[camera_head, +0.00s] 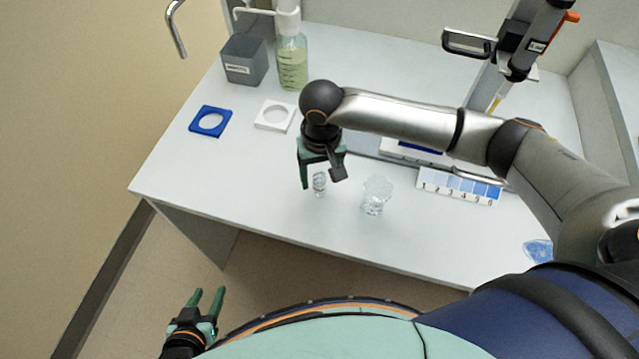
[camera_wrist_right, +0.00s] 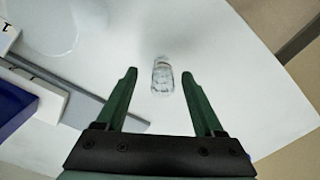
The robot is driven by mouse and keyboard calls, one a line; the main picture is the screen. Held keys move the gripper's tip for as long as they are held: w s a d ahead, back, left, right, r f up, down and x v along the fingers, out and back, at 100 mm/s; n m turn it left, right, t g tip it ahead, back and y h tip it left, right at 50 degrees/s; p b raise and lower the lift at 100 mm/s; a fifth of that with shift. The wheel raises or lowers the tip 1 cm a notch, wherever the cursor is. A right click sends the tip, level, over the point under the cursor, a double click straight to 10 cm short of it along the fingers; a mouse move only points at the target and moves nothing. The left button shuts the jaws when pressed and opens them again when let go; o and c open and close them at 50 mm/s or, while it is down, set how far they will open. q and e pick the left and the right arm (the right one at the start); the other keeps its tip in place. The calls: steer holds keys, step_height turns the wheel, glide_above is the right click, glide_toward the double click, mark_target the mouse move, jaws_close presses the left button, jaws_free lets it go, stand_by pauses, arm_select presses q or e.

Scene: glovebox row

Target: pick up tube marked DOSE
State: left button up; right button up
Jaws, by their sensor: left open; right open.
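A small clear glass tube (camera_head: 320,184) stands on the white bench near its front edge; it also shows in the right wrist view (camera_wrist_right: 162,78). No marking on it is readable at this size. My right gripper (camera_head: 322,174) points down over it, open and empty. In the right wrist view the tube appears between the two green fingertips, slightly beyond them, with clear gaps on both sides. My left gripper (camera_head: 208,299) is open and empty, low in front of the bench and away from it.
A clear faceted glass vessel (camera_head: 376,194) stands just right of the tube. A numbered blue strip (camera_head: 459,186) lies further right. A blue ring holder (camera_head: 210,122), a white one (camera_head: 274,115), a grey bin (camera_head: 244,60) and a wash bottle (camera_head: 291,65) are at back left. Bench left of the tube is clear.

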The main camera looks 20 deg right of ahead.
mark_target(319, 186)
step_height(319, 186, down, 4)
steer(key=shift+a+r, duration=0.1)
steer(key=shift+a, duration=0.05)
jaws_close()
stand_by(0.6)
